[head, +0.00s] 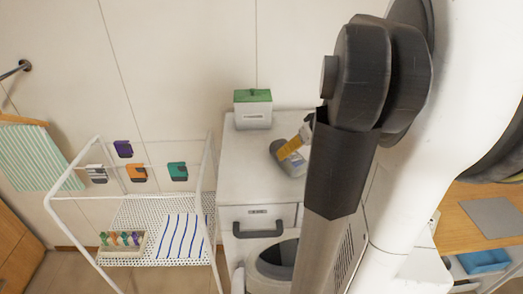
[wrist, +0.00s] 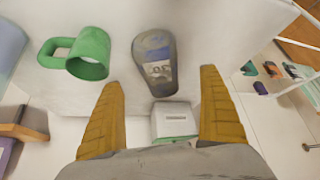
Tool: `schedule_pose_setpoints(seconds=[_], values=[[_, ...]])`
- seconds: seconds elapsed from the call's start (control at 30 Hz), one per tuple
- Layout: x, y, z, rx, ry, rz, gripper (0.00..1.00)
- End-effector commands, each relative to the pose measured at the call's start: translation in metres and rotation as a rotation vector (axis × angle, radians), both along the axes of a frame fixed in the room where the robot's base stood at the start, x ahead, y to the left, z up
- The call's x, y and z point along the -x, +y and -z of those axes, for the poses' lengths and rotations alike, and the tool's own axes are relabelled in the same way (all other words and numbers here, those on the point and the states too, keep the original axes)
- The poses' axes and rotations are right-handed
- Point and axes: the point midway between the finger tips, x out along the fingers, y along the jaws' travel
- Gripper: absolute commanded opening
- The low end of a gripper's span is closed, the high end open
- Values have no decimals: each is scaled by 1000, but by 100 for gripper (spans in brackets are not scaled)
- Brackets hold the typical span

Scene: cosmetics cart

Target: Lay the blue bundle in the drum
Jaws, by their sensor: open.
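My gripper (wrist: 159,78) is open and empty, its two yellow fingers apart. In the head view one yellow finger (head: 291,148) shows beside a grey bottle (head: 284,164) on the white cabinet; my arm hides the rest. In the wrist view the bottle (wrist: 155,60) lies between and beyond the fingertips. A round grey opening (head: 262,272), apparently the drum, sits low at the cabinet's front, partly hidden by my arm. I cannot clearly make out a blue bundle; blue stripes (head: 180,238) show on the white cart's perforated shelf.
A white box with a green lid (head: 253,112) stands at the back of the cabinet top (head: 232,178). A green mug (wrist: 88,54) shows in the wrist view. The cart (head: 128,198) stands left, with a small tray (head: 124,252). A wooden counter (head: 460,222) is at right.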

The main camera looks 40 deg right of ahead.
Motion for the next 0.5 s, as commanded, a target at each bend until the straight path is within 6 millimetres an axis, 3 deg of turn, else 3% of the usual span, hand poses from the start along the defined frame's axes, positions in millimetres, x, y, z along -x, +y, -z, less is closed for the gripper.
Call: schedule_pose_setpoints(seconds=[0.2, 0.5], values=[[-18, -7, 31, 1, 3, 1, 90], [-36, -12, 52, 1, 1, 0, 90]])
